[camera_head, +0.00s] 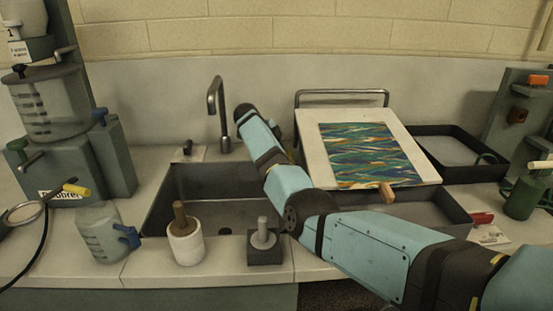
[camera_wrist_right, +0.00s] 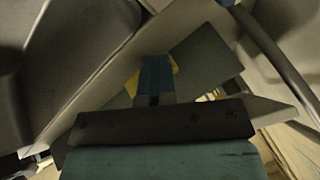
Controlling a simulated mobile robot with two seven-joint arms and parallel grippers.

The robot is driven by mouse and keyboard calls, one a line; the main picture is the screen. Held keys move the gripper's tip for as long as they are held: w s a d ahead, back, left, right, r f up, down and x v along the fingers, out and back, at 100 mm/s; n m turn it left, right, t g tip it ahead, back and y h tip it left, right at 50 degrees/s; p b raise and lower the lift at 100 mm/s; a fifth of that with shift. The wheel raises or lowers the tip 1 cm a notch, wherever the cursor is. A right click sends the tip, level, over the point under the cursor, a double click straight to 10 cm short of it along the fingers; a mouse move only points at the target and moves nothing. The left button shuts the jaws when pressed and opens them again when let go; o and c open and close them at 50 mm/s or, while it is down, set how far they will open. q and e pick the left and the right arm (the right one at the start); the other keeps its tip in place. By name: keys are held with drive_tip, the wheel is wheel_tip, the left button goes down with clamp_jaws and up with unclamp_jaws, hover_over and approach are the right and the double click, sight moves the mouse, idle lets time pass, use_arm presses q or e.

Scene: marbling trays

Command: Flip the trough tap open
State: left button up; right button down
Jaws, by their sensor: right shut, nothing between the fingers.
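The trough tap (camera_head: 215,100) is a grey metal gooseneck standing at the back edge of the sunken trough (camera_head: 168,200). A small dark lever (camera_head: 187,147) sits on a pale plate left of its foot. My right arm reaches in from the lower right across the trough, its dark far end just right of the tap's neck. The head view does not show the fingers clearly. In the right wrist view my right gripper (camera_wrist_right: 155,68) is shut and empty, close to grey surfaces I cannot identify. My left gripper is in neither view.
Along the front stand a blue-handled jug (camera_head: 103,238), a white pot (camera_head: 186,248) and a dark block (camera_head: 264,254). A grey dispenser (camera_head: 110,160) is left.

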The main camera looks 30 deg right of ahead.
drive_tip(key=shift+d, duration=0.2)
drive_tip(key=shift+w+d, duration=0.15)
drive_tip(key=shift+d, duration=0.05)
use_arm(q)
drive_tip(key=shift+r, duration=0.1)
use_arm(e)
drive_tip(key=shift+d+r, duration=0.15)
drive_tip(key=shift+d, duration=0.05)
drive_tip(key=shift+w+a+r, duration=0.1)
drive_tip(key=shift+a+r, duration=0.15)
drive_tip(key=shift+r, duration=0.1)
drive_tip(key=v, duration=0.7)
drive_tip(key=shift+a+f, duration=0.25)
drive_tip(key=shift+a, duration=0.05)
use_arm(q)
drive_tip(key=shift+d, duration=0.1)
